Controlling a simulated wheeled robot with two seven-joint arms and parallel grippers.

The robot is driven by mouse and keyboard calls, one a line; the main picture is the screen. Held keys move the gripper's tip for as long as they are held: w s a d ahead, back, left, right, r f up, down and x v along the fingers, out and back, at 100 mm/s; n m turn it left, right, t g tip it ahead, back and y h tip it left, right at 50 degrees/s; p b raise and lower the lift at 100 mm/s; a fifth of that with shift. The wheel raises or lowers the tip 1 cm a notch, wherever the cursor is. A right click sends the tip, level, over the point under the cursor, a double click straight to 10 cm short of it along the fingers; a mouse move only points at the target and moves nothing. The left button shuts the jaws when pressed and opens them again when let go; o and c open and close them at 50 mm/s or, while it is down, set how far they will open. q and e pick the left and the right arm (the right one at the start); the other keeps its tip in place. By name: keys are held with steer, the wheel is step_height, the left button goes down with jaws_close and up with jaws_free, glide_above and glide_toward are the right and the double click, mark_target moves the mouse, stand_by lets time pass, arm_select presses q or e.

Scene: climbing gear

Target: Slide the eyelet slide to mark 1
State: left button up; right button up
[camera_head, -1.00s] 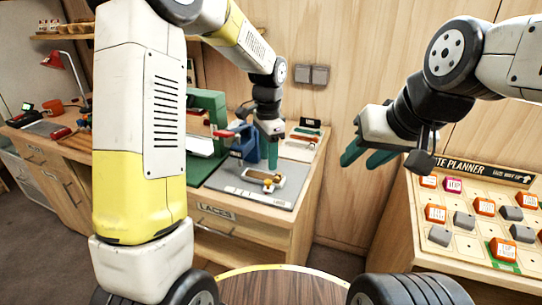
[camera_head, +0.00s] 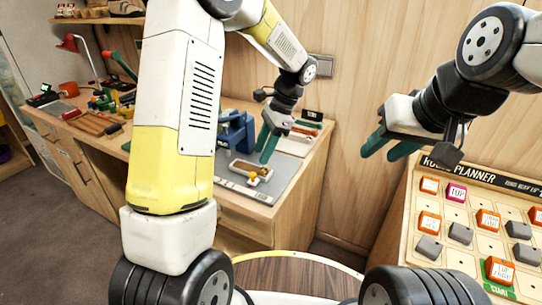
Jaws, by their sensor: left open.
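A small wooden piece with a brass-yellow knob (camera_head: 252,174), which looks like the eyelet slide, lies on the grey mat (camera_head: 283,177) of the bench. Mark 1 cannot be made out; pale lettering on the mat's front edge is too small to read. My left gripper (camera_head: 265,158) points down just above the far right end of the wooden piece. Its green fingers are apart with nothing visible between them; whether they touch the piece I cannot tell. My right gripper (camera_head: 382,154) hangs in the air to the right, its green fingers apart and empty.
A blue tool (camera_head: 235,132) stands on the bench behind the wooden piece, close to my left gripper. A tray with small tools (camera_head: 303,134) lies at the back right. A planner board (camera_head: 455,215) with orange and grey blocks stands at the right.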

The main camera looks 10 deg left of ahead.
mark_target(252, 173)
arm_select(q)
steer(key=x, duration=0.7)
steer(key=shift+f, duration=0.15)
steer(key=shift+c, duration=0.4)
jaws_close()
steer(key=shift+w, duration=0.1)
stand_by(0.8)
